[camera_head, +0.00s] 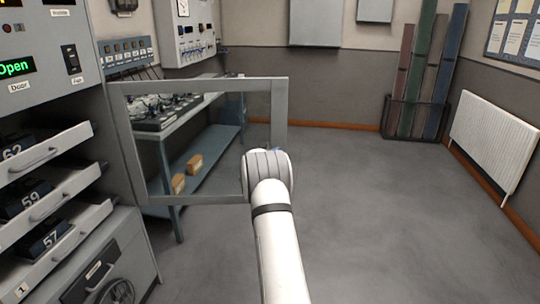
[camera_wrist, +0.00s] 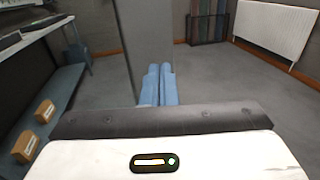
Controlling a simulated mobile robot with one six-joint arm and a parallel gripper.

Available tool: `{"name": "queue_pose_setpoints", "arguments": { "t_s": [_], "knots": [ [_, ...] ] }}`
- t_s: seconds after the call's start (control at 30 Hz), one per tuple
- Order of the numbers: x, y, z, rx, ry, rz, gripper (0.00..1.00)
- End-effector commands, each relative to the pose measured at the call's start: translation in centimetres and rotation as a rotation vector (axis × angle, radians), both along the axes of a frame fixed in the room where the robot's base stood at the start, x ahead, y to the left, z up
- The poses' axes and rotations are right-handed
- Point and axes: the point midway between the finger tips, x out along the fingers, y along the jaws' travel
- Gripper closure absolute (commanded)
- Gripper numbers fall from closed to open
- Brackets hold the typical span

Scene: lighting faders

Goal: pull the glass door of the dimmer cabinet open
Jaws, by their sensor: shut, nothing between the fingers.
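The glass door (camera_head: 279,112) of the dimmer cabinet (camera_head: 60,100) stands swung wide open. Its grey frame juts out to the right from the cabinet front, and the room shows through its glass. My gripper's blue fingers (camera_wrist: 156,85) are shut with nothing between them. In the wrist view they lie in front of the door's grey frame (camera_wrist: 152,35); I cannot tell whether they touch it. In the head view my wrist covers the door's lower right corner and hides nearly all of the gripper. A green display (camera_head: 14,68) on the cabinet reads "Open".
Several dimmer drawers (camera_head: 42,160) stick out of the cabinet at left. A bench (camera_head: 207,98) with a blue lower shelf (camera_head: 210,150) stands behind the door. A radiator (camera_head: 493,140) hangs at right; a rack (camera_head: 412,120) of coloured rolls stands at the back. The middle floor is clear.

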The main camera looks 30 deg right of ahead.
Motion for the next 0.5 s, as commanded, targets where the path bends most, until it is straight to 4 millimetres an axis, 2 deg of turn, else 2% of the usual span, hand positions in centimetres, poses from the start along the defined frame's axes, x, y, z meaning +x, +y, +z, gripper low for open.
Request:
{"name": "queue_pose_setpoints", "arguments": {
  "t_s": [0.27, 0.5],
  "knots": [
    [-1.1, 1.1, -0.4, -0.001, -0.001, 0.001, 1.00],
    [-4.6, 3.4, 0.0, 0.000, 0.002, 0.001, 1.00]
  ]
}}
